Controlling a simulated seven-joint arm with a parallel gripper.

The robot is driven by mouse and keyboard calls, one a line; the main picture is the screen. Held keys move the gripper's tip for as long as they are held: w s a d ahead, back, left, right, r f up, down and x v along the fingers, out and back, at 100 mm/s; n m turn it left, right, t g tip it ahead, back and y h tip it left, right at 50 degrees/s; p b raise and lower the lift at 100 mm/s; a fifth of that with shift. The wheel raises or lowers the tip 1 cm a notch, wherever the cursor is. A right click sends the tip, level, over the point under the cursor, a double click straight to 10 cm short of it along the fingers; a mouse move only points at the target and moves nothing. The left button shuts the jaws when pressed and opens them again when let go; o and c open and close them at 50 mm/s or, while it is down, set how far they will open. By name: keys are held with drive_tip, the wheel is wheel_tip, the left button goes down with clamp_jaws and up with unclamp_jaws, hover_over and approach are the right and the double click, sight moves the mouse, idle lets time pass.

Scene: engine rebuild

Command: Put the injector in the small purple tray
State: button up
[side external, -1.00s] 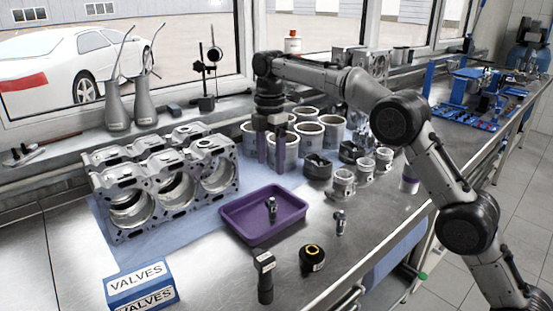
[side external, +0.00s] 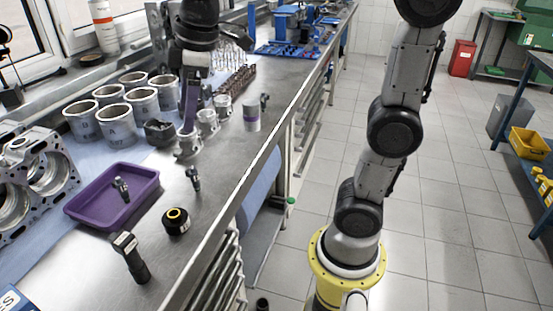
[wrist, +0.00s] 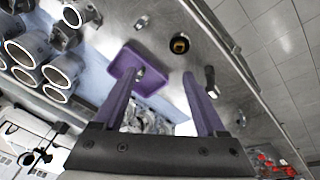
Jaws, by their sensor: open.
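A small grey metal injector-like part (side external: 193,178) stands on the bench to the right of the purple tray; it also shows in the wrist view (wrist: 140,23). A similar small part (side external: 121,188) is inside the shallow purple tray (side external: 85,210). The wrist view shows the tray (wrist: 158,87) with that part (wrist: 139,73) in it, beyond the left finger's tip. My gripper (side external: 192,115) is above the bench, beside the grey cylinders and the small pistons. Its two purple fingers are spread and empty in the wrist view (wrist: 160,74).
A black round part with a yellow ring (side external: 176,221) and a black elongated part (side external: 132,257) stand near the tray. Grey cylinders (side external: 118,120), pistons (side external: 207,122) and an engine block (side external: 38,175) crowd the back and left. The bench's front edge (side external: 225,210) is close.

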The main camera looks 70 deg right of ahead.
drive_tip(key=s+f+m+t, duration=0.1)
drive_tip(key=s+f+m, duration=0.2)
drive_tip(key=s, duration=0.5)
drive_tip(key=s+d+f+m+t, duration=0.1)
drive_tip(key=s+f+m, duration=0.3)
drive_tip(key=s+f, duration=0.2)
drive_tip(key=s, duration=0.2)
drive_tip(key=shift+s+f, duration=0.15)
drive_tip(key=shift+s, duration=0.2)
